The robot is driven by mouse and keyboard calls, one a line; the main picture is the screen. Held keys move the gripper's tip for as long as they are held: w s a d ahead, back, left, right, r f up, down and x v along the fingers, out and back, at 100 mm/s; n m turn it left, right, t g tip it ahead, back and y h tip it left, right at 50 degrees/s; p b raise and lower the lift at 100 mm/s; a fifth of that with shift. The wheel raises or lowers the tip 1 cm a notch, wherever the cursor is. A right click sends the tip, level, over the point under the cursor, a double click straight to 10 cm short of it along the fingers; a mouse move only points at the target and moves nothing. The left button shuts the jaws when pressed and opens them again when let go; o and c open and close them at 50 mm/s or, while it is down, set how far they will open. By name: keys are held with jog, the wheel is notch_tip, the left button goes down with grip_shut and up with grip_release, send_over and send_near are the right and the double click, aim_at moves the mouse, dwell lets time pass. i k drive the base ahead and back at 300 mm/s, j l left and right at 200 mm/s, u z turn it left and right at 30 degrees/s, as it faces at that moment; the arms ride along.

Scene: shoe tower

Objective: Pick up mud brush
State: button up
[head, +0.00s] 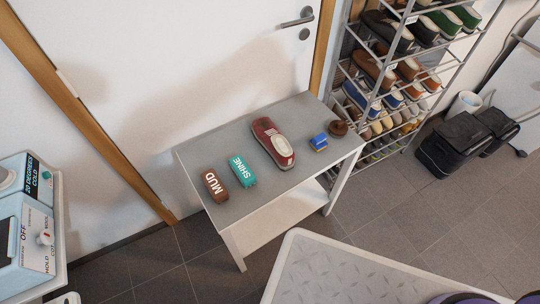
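The mud brush (215,186) is a small brown block with "MUD" in white letters. It lies near the left front corner of the grey-topped side table (215,138). A teal brush marked "SHINE" (242,171) lies just to its right, with a small gap between them. No part of my gripper shows in the head view.
A red and white shoe (273,143), a blue and yellow item (318,142) and a brown round item (338,128) sit farther right on the table. A shoe rack (400,75) stands behind right. A light tray-like surface (345,275) lies in front.

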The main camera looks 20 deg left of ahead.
aim_at(218, 191)
jog(key=u, duration=1.7)
